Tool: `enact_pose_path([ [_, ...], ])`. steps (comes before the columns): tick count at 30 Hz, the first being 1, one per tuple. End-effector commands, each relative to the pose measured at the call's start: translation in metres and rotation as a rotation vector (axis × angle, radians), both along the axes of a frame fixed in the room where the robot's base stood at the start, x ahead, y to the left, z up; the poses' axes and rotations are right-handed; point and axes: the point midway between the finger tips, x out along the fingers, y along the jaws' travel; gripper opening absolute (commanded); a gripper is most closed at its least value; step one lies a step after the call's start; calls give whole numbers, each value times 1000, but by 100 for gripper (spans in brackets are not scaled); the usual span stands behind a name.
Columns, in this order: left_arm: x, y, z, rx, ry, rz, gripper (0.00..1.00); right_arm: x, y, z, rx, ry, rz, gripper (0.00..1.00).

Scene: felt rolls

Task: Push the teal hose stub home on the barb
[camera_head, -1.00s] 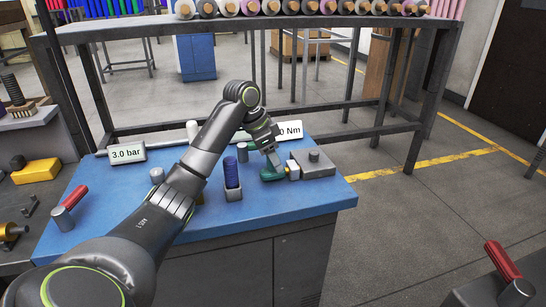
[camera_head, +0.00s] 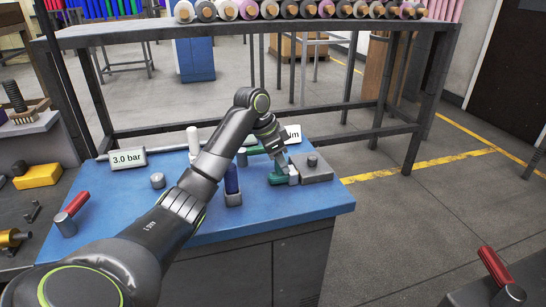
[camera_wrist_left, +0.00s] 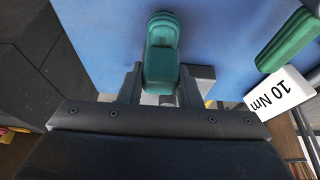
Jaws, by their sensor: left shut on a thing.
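The teal hose stub (camera_head: 278,179) is low over the right part of the blue bench top (camera_head: 225,220), and in the left wrist view it is the teal piece (camera_wrist_left: 162,50) between the fingers. My left gripper (camera_head: 284,168) points down and is shut on it. Right of the stub, a small white fitting (camera_head: 293,176) sits against the grey block (camera_head: 315,172). The stub's right end appears to meet this fitting. The barb itself is hidden, so I cannot tell how far the stub is on. My right gripper is out of view.
Another green piece (camera_wrist_left: 286,40) and the "10 Nm" sign (camera_wrist_left: 280,92) lie behind. The "3.0 bar" sign (camera_head: 128,159) and a red-handled tool (camera_head: 70,210) are at left.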

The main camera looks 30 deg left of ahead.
Motion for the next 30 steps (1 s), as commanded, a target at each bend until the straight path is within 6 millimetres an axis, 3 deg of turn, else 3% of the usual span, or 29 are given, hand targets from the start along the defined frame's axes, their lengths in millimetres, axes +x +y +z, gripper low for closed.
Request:
enact_pose_path([
  [12, 7, -6, 2, 0, -4, 1, 0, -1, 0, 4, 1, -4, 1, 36],
  [13, 7, -6, 2, 0, -4, 1, 33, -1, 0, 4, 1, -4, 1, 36],
  [18, 7, -6, 1, 1, -3, 1, 53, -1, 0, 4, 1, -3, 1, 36],
  [26, 7, -6, 2, 1, -2, 1, 53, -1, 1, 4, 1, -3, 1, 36],
  [30, 4, -3, 11, 1, -5, 1, 53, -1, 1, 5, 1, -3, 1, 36],
])
